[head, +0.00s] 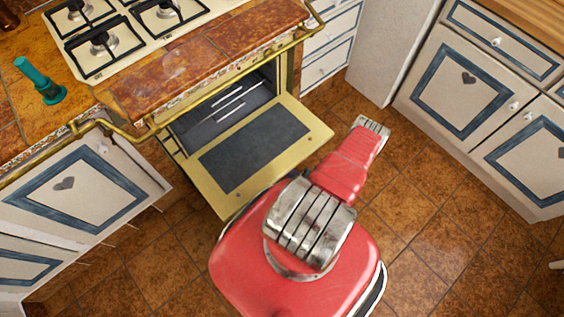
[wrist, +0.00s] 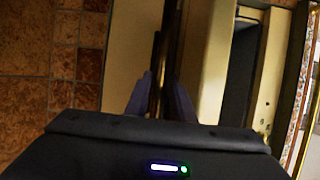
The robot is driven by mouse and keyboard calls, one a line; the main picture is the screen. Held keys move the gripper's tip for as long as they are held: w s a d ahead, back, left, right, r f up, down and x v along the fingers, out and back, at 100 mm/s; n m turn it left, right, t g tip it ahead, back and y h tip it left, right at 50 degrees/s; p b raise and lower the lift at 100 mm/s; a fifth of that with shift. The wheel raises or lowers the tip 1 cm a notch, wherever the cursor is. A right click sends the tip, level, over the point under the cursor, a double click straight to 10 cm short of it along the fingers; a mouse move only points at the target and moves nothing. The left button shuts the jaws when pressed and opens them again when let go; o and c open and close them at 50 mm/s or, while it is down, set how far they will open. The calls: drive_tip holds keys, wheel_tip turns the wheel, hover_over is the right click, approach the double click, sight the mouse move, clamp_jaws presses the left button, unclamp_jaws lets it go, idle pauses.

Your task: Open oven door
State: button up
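The oven (head: 225,103) is at the upper middle of the head view. Its cream-yellow door (head: 292,114) with a dark window is swung down and wide open, showing the dark interior with racks. The door also shows in the wrist view (wrist: 122,60). My gripper (wrist: 159,78) is seen only in the wrist view; in the head view my red arm hides it. Its two fingers are close on either side of a thin brown-gold bar, the oven door handle (wrist: 158,50), and look shut on it. The finger contact is dark and hard to see.
A stove top with burners (head: 100,40) sits above the oven, with a brass rail along the counter. Cabinets flank left and right (head: 470,85). Brown tiled floor (head: 420,210) is free at right.

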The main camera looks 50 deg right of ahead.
drive_tip(key=shift+s, duration=0.15)
drive_tip(key=v, duration=1.3)
drive_tip(key=shift+s, duration=0.3)
drive_tip(key=shift+d, duration=0.1)
idle(0.5)
